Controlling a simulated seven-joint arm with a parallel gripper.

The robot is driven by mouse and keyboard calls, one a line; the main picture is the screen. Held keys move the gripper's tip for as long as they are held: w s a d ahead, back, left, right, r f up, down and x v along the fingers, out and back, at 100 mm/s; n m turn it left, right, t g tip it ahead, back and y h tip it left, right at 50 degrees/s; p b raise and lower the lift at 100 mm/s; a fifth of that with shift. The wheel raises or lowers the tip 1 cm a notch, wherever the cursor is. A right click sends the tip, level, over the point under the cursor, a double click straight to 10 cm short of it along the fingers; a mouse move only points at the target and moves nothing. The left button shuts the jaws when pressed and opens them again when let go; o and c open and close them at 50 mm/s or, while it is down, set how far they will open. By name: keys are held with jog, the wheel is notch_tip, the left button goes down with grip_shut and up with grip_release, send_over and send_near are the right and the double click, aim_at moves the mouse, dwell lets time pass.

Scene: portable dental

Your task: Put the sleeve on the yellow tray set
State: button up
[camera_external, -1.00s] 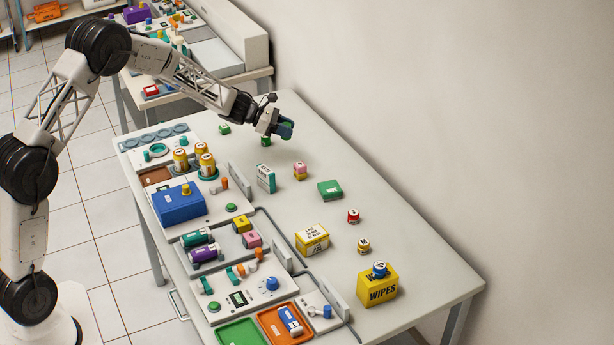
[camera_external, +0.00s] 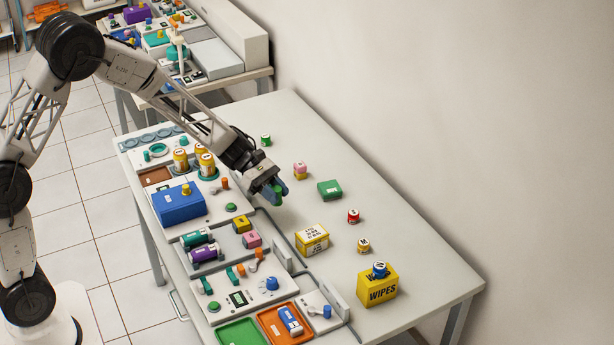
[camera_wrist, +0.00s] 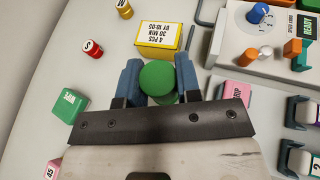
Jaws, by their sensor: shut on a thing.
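My gripper (camera_external: 273,191) is shut on a green round piece (camera_external: 278,196), held above the table beside the tray panels. In the wrist view, the green piece (camera_wrist: 157,78) sits between the two blue fingers and shows its round top. No label on it can be read, so I cannot tell for certain that it is the sleeve. The yellow box (camera_external: 312,242) with black writing on its white top stands on the table to the lower right of my gripper. In the wrist view, that yellow box (camera_wrist: 158,36) lies just beyond the fingertips, apart from the green piece.
A green box (camera_external: 330,189), a pink-topped can (camera_external: 300,171), a red can (camera_external: 353,216) and a yellow wipes box (camera_external: 378,287) stand on the right side. Panels with a blue case (camera_external: 179,204) and small coloured parts fill the left. Table between yellow box and green box is clear.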

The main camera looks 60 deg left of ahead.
jog(key=s+d+m+g, duration=0.1)
jog(key=s+d, duration=0.2)
jog(key=s+d+m+g, duration=0.1)
jog(key=s+d, duration=0.2)
jog(key=s, duration=0.1)
jog(key=s+d+m+g+h, duration=0.1)
jog(key=s+d, duration=0.2)
jog(key=shift+s+r, duration=0.15)
jog(key=shift+s, duration=0.1)
send_over(312, 233)
jog(key=shift+d+f, duration=0.1)
jog(key=shift+f, duration=0.7)
jog(key=shift+f, duration=1.75)
jog(key=shift+f, duration=0.1)
jog(key=o, duration=0.9)
